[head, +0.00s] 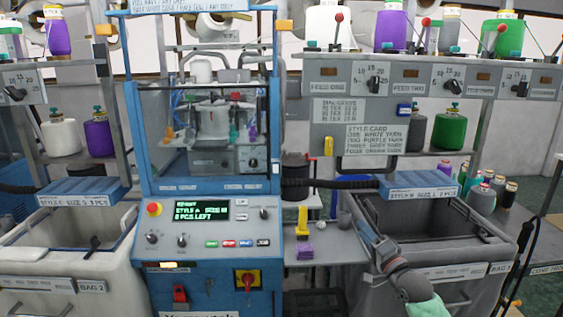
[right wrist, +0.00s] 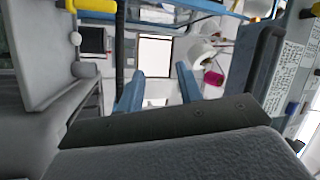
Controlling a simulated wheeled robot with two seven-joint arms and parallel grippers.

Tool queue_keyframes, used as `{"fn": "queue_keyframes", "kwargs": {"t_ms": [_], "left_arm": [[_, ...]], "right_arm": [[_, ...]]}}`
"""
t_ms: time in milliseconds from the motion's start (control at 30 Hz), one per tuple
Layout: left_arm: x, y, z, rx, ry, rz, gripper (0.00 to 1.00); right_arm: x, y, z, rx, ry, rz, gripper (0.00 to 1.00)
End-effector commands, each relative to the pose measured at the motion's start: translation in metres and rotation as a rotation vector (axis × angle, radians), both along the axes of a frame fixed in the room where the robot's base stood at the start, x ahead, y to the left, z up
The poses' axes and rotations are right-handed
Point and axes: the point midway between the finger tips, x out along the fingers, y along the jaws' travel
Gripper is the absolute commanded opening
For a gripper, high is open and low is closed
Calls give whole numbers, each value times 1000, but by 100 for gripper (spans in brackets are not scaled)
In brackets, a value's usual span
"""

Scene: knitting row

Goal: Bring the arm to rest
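My right gripper (head: 374,238) shows in the head view over the front edge of the grey bin at the right, in front of the knitting machine's right side. In the right wrist view its two blue fingers (right wrist: 159,75) stand well apart, with nothing between them. My left arm and left gripper are not in view.
The blue knitting machine (head: 210,275) stands in the middle. The grey bin (head: 480,250) is under my right arm, and a white bin (head: 25,262) stands at left. A small shelf (head: 325,255) holds a yellow-handled tool (head: 302,220) and purple pieces (head: 304,251). Yarn cones (head: 482,198) stand at right.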

Motion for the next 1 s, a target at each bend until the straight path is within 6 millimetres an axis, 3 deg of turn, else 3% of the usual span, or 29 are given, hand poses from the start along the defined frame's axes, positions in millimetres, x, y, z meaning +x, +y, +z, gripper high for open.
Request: {"fn": "queue_keyframes", "kwargs": {"t_ms": [33, 100, 267, 467, 600, 767, 1000], "left_arm": [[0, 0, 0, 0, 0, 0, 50], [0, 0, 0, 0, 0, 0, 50], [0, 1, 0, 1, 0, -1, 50], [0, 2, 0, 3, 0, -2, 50], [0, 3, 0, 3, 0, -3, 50], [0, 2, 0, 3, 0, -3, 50], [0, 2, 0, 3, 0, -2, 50]], "right_arm": [[-1, 3, -34, -45, 46, -18, 36], [-5, 5, -77, -123, 104, -41, 36], [-22, 12, -174, -298, 238, -69, 36], [-62, 21, -290, -518, 404, -63, 36], [-102, 28, -367, -667, 518, -31, 36], [-159, 36, -447, -832, 644, 34, 36], [-263, 50, -552, -1062, 821, 184, 36]]}}
